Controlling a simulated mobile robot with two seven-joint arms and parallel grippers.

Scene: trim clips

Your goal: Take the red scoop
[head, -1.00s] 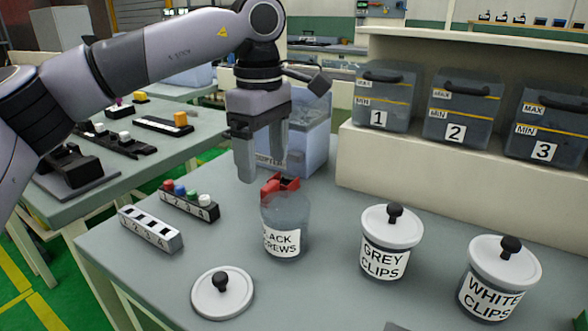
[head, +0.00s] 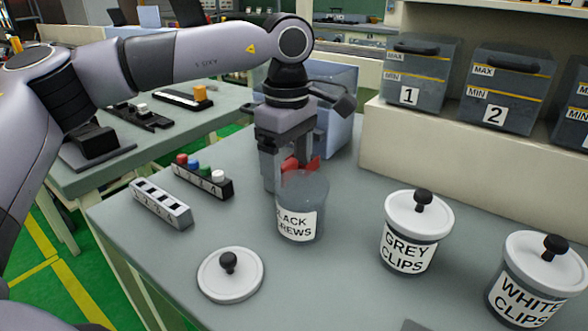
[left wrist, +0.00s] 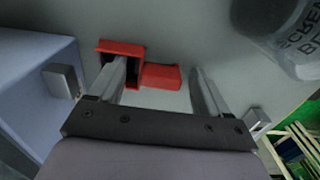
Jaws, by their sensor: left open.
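The red scoop (head: 303,163) shows behind the black screws jar (head: 300,225) in the head view, partly hidden by the jar and my fingers. In the left wrist view the scoop (left wrist: 160,76) shows an open box-shaped end at left and a solid block to its right. My left gripper (head: 286,170) is open above the scoop. In the left wrist view its fingers (left wrist: 158,85) stand either side of the block; the left finger overlaps the box-shaped end. Nothing appears gripped, and contact cannot be told. My right gripper is not in view.
A translucent blue bin (head: 335,115) stands just behind the gripper. A loose white lid (head: 230,280) lies in front of the jar. The grey clips jar (head: 412,245) and white clips jar (head: 535,290) stand to the right. Two slotted racks (head: 160,205) lie left.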

